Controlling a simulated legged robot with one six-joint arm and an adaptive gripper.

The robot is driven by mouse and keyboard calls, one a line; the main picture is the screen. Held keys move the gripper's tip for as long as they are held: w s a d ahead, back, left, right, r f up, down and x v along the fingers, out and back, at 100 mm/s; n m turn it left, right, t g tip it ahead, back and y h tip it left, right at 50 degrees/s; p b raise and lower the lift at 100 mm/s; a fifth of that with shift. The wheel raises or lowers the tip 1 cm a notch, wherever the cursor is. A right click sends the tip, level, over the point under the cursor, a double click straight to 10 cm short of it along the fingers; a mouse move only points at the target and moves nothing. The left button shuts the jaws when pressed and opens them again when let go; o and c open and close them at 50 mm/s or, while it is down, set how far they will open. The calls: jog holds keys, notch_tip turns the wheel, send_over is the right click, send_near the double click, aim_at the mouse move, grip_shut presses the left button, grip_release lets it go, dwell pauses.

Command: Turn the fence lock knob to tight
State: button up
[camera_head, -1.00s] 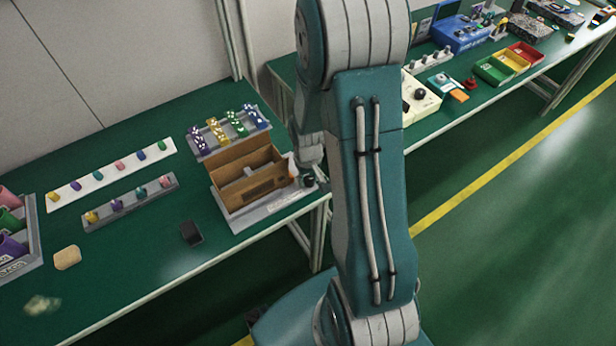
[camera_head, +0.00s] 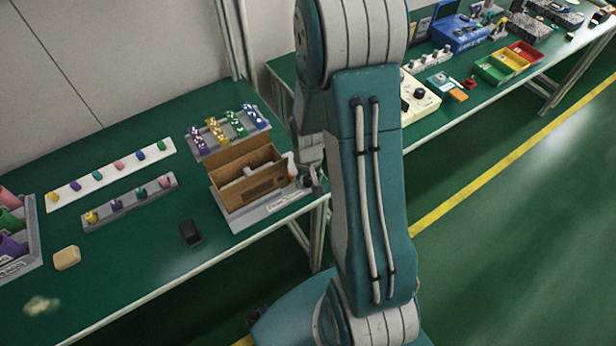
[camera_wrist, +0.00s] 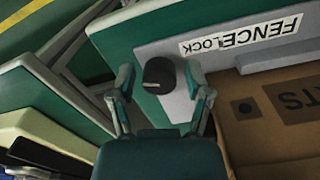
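The fence lock knob (camera_wrist: 158,72) is a black round knob with a small pale mark, on a grey plate at the right end of the fixture (camera_head: 262,212). The label "FENCE LOCK" (camera_wrist: 240,36) appears upside down beside it in the wrist view. My gripper (camera_wrist: 158,78) is open, with one finger on each side of the knob and a visible gap on both sides. In the head view my gripper (camera_head: 314,176) is at the fixture's right end, and the knob is largely hidden by it.
A brown open box (camera_head: 255,188) sits on the fixture, close to my gripper's right finger in the wrist view. A rack of coloured knobs (camera_head: 228,130) stands behind it. A black block (camera_head: 190,233) lies left on the green bench (camera_head: 150,255). A gap separates the two benches.

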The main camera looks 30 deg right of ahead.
jog(key=shift+w+r, duration=0.1)
jog(key=shift+w, duration=0.05)
jog(key=shift+r, duration=0.2)
notch_tip(320, 180, up, 12)
jog(key=shift+f, duration=0.25)
jog(key=shift+a, duration=0.15)
dwell(0.5)
notch_tip(320, 180, up, 11)
jog(key=n+t, duration=0.1)
jog(key=t, duration=0.2)
send_over(307, 180)
jog(key=s+a, duration=0.4)
jog(key=a, duration=0.1)
jog(key=s+a+r+n+t, duration=0.1)
jog(key=s+a+r+t, duration=0.1)
jog(key=s+a+r, duration=0.3)
jog(key=s+r, duration=0.2)
jog(key=s, duration=0.1)
jog(key=shift+s+a+r+n+t, duration=0.2)
jog(key=shift+s+r+n+t, duration=0.1)
jog(key=shift+t, duration=0.1)
